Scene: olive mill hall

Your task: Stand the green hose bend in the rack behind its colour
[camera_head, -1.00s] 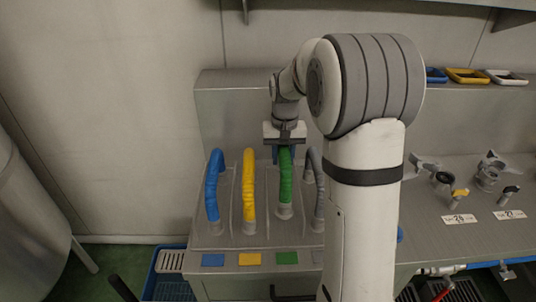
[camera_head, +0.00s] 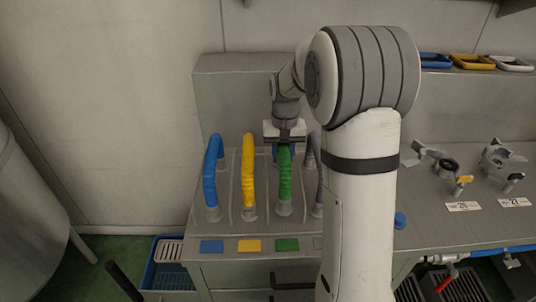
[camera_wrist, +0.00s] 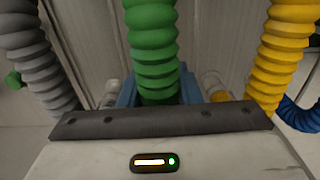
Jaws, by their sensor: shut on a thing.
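The green hose bend (camera_head: 285,182) stands upright in the rack (camera_head: 231,228), in line behind the green square (camera_head: 287,245). My gripper (camera_head: 285,150) is shut on its upper part; in the wrist view the ribbed green hose (camera_wrist: 154,45) runs between the blue jaws (camera_wrist: 127,95). The yellow bend (camera_head: 248,172) and the blue bend (camera_head: 211,175) stand to its left, behind the yellow square (camera_head: 249,246) and the blue square (camera_head: 212,247). A grey bend (camera_head: 318,180) stands close on its right, partly hidden by my arm.
Coloured trays (camera_head: 472,62) lie on the back ledge at the right. Valve fittings (camera_head: 497,160) and number plates stand on the right bench. A blue crate (camera_head: 168,262) is on the floor at the left.

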